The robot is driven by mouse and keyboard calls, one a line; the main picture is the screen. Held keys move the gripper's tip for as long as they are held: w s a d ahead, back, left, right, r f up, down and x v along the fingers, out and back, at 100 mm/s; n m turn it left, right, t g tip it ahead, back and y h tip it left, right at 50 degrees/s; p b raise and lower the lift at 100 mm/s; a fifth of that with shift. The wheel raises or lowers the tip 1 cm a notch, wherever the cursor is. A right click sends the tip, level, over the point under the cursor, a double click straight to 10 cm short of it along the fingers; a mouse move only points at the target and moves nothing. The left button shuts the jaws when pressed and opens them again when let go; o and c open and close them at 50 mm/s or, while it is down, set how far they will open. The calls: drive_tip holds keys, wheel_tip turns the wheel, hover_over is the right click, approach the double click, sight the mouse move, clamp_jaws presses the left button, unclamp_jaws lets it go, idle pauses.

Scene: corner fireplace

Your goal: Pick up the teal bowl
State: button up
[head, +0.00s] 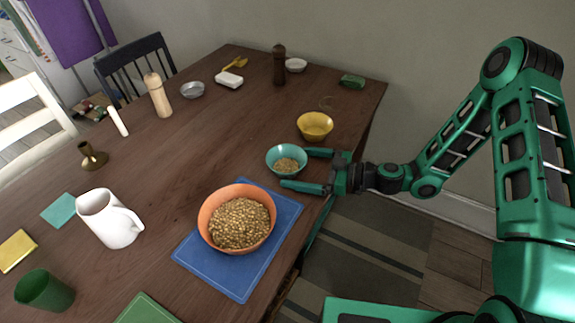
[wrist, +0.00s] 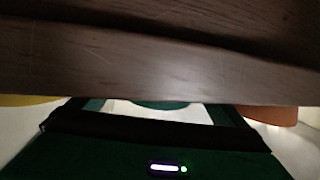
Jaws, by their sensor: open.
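The teal bowl (head: 287,159) stands upright on the dark wooden table, with some tan grain-like pieces in its bottom. My gripper (head: 300,169) is open at the bowl's right side, with one finger by its far right edge and the other by its near right edge. I cannot tell whether the fingers touch it. In the wrist view, a teal sliver of the bowl (wrist: 160,104) shows, mostly hidden by the dark wood. My gripper (wrist: 155,112) shows as a dark body below it.
An orange bowl (head: 212,204) full of tan pieces stands on a blue mat (head: 231,286) just in front of the teal bowl. A yellow bowl (head: 315,125) stands just behind it. A white pitcher (head: 108,219) is further left. The table's right edge runs under my gripper.

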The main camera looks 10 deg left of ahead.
sight(274, 164)
drive_tip(key=shift+x, duration=2)
drive_tip(key=shift+c, duration=0.5)
drive_tip(key=c, duration=1.2)
